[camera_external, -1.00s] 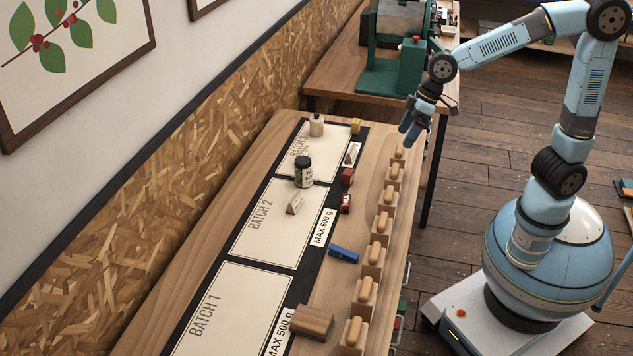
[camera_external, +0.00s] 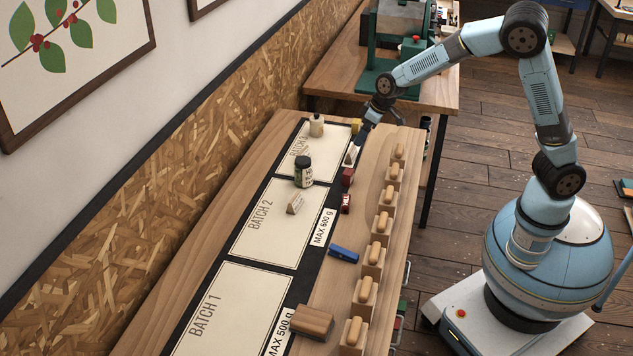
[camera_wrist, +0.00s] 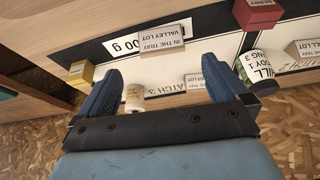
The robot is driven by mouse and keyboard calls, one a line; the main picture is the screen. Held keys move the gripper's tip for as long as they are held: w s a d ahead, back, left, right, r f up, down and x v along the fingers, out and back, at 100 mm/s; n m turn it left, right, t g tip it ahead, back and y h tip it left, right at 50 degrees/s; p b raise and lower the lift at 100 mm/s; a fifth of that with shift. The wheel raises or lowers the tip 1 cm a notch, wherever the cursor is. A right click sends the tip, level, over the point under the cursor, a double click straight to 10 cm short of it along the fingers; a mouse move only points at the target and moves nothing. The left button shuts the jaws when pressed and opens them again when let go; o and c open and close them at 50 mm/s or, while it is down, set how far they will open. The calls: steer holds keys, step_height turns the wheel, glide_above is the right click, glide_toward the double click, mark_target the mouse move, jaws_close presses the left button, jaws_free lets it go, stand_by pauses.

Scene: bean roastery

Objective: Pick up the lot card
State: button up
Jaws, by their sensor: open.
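A white folded card (camera_external: 351,154) stands at the right edge of the far Batch 3 panel. In the wrist view this card (camera_wrist: 162,39) reads "IN THE TRAY VALLEY LOT". My gripper (camera_external: 358,138) is just above it, pointing down. In the wrist view my gripper (camera_wrist: 160,74) has its two blue fingers spread wide with nothing held. The card shows beyond the fingertips, between their lines. Two similar small cards show: one on the Batch 3 panel (camera_wrist: 195,82), and another on the Batch 2 panel (camera_external: 296,203).
Near the card are a yellow block (camera_external: 356,125), a dark red block (camera_external: 347,177), a cream bottle (camera_external: 316,126) and a dark labelled jar (camera_external: 303,172). A row of wooden scoops or holders (camera_external: 384,223) lines the right side. A green machine (camera_external: 377,78) stands behind.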

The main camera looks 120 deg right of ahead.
mark_target(353, 149)
steer(key=x, duration=1)
steer(key=shift+w+d+r, duration=0.1)
steer(key=shift+w+d, duration=0.05)
steer(key=shift+w, duration=0.1)
steer(key=c, duration=0.9)
